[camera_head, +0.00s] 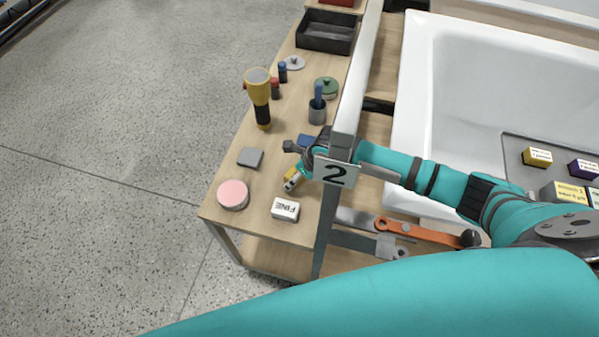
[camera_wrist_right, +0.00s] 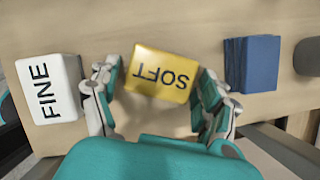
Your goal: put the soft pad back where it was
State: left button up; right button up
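The soft pad (camera_wrist_right: 162,72) is a yellow block marked SOFT, seen upside down in the right wrist view. In the head view only a bit of its yellow (camera_head: 293,173) shows beside my gripper, low over the wooden bench. My right gripper (camera_wrist_right: 160,80) has one finger on each side of the pad, with narrow gaps that look clear of it. The same gripper (camera_head: 291,180) shows in the head view above the bench, between the white FINE pad (camera_head: 286,208) and a blue pad (camera_head: 307,141). My left gripper is not in view.
The bench (camera_head: 222,170) also holds a grey pad (camera_head: 250,157), a pink round tin (camera_head: 233,194) and a yellow flashlight (camera_head: 259,95). A tray (camera_head: 520,150) with boxes lies in the white tub (camera_head: 450,90).

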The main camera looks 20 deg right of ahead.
jog(key=shift+o, duration=0.2)
jog(key=shift+r, duration=0.45)
jog(key=v, duration=1.1)
jog(key=shift+r, duration=0.25)
